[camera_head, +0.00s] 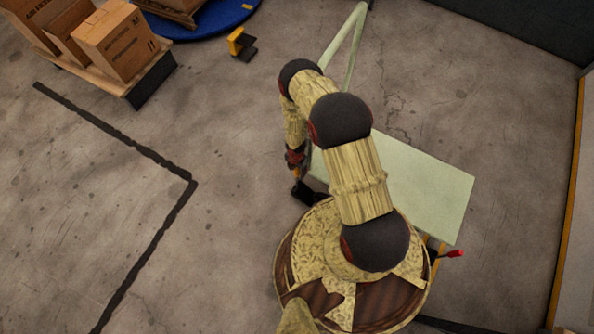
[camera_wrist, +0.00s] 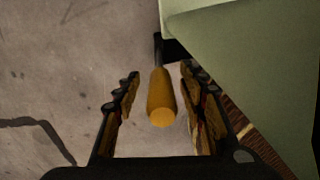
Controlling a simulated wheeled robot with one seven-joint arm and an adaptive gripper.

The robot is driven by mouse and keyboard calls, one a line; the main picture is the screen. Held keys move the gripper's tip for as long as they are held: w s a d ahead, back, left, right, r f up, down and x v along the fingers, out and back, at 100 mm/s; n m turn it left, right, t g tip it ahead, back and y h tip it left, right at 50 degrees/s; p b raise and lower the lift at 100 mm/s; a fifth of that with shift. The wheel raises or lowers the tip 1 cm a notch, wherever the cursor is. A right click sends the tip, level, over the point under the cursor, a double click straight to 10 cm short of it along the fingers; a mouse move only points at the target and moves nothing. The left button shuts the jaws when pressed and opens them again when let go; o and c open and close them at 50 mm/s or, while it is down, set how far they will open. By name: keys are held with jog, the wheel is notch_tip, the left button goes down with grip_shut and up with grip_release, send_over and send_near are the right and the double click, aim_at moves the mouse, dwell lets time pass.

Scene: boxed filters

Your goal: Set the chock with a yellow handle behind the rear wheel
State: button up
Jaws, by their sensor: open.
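A yellow-orange handle (camera_wrist: 162,95) with a dark end piece stands between the two fingers of my gripper (camera_wrist: 160,110) in the wrist view. The fingers are open, with a gap on both sides of the handle. In the head view my gripper (camera_head: 296,172) points down beside the left edge of a pale green cart (camera_head: 425,185). A black block (camera_head: 306,193), seemingly the chock, sits on the floor just below it. The cart's deck also fills the upper right of the wrist view (camera_wrist: 255,50). I see no wheel; my arm and the deck hide much there.
A yellow and black object (camera_head: 240,43) lies on the floor at the top, near a blue round platform (camera_head: 215,20). Cardboard boxes (camera_head: 115,42) stand on a pallet (camera_head: 133,85) at upper left. The floor at left is clear apart from a black line (camera_head: 150,155).

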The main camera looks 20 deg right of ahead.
notch_tip(320, 180, up, 12)
jog(key=shift+w+a+f, duration=0.1)
dwell(0.7)
